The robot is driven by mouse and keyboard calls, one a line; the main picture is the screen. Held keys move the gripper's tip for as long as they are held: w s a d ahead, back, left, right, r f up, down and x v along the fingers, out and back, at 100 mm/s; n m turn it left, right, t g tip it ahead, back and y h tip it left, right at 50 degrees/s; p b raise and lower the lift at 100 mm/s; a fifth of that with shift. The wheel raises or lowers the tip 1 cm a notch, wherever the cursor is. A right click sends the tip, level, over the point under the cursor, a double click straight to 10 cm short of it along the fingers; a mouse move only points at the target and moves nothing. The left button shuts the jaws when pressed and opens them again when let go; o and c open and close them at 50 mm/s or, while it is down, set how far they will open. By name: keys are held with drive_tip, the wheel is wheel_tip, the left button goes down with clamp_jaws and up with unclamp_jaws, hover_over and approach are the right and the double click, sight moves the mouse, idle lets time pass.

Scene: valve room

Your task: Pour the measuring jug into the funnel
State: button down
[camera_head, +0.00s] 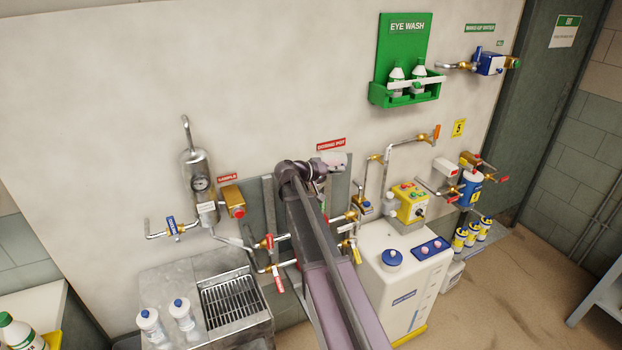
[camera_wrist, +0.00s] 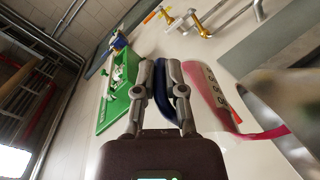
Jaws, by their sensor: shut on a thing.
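In the wrist view my gripper (camera_wrist: 161,68) is shut on the blue handle of the measuring jug (camera_wrist: 215,92). The jug is pale with dark marks and pink along its side, and it looks tilted. A pink streak (camera_wrist: 268,133) reaches right from it; I cannot tell whether it is flowing liquid. In the head view the pale jug (camera_head: 334,160) shows small at my arm's end, just below the red DOSING POT sign (camera_head: 331,144). The dosing pot is mostly hidden behind my arm. I cannot make out the funnel.
Pipes with red-handled valves (camera_head: 270,242) are close left of my arm. A white tank (camera_head: 400,275) and a yellow pump box (camera_head: 408,203) stand right. A green eye wash station (camera_head: 404,60) hangs above right. A steel sink (camera_head: 235,302) with bottles is lower left.

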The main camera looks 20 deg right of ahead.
drive_tip(key=shift+a+h+b, duration=0.35)
drive_tip(key=shift+h+b, duration=0.05)
drive_tip(key=shift+a+r+h+b, duration=0.25)
drive_tip(key=shift+h+b, duration=0.4)
drive_tip(key=shift+b, duration=0.2)
drive_tip(key=shift+a+r+h+b, duration=0.15)
drive_tip(key=shift+r+h+b, duration=0.1)
drive_tip(key=shift+h+b, duration=0.5)
idle(0.4)
drive_tip(key=shift+b, duration=0.5)
